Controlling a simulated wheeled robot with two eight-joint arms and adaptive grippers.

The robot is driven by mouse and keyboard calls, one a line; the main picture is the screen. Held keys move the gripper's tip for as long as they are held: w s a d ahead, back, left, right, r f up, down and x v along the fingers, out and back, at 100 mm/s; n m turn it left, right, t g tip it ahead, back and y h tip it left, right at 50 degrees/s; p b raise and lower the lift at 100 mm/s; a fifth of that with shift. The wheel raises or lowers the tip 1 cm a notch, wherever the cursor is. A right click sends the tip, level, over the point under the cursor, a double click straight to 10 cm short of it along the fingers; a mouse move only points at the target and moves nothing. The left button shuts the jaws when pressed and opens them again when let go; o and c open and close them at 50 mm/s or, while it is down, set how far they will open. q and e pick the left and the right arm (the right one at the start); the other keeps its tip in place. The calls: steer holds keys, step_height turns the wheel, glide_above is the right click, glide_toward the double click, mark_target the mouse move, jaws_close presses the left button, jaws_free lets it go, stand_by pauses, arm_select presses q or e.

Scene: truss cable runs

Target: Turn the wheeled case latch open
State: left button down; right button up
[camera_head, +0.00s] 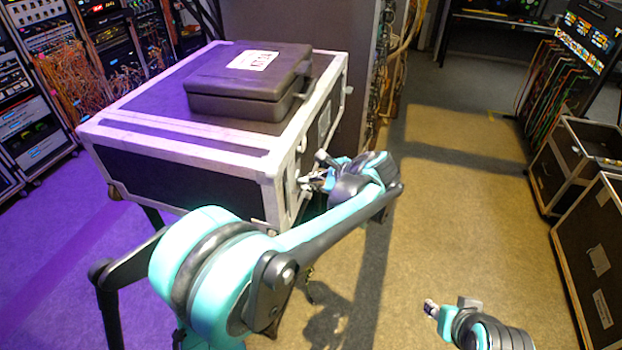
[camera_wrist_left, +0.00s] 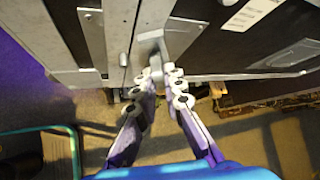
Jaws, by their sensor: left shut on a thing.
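The wheeled case (camera_head: 180,180) is a large black flight case with pale metal edging, left of centre in the head view. Its side face with the metal latch hardware faces right. In the left wrist view the latch (camera_wrist_left: 151,45) is a grey metal piece on a plate beside the case's seam. My left gripper (camera_head: 308,181) is at that right-hand face; in the wrist view its fingers (camera_wrist_left: 160,78) are closed around the latch's lower end. The fingers hide part of the latch. My right gripper (camera_head: 432,308) is low at the right of the head view, away from the case, its fingers too small to read.
A smaller dark case (camera_head: 250,85) with a white label lies on top of the wheeled case. Equipment racks with cables (camera_head: 105,60) stand at the left. More black cases (camera_head: 590,260) stand at the right. The carpet between is clear.

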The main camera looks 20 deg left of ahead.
arm_select(q)
steer(key=shift+w+f+m+g+p, duration=0.15)
steer(key=shift+m+g+p, duration=0.3)
steer(key=shift+g, duration=0.6)
steer(key=shift+w+r+m+g+p, duration=0.1)
steer(key=shift+m+g+p, duration=0.35)
steer(key=shift+g, duration=0.6)
steer(key=shift+f, duration=0.1)
steer(key=c, duration=1.6)
jaws_free()
steer(key=shift+a, duration=0.1)
steer(key=v, duration=1.2)
steer(key=shift+w, duration=0.2)
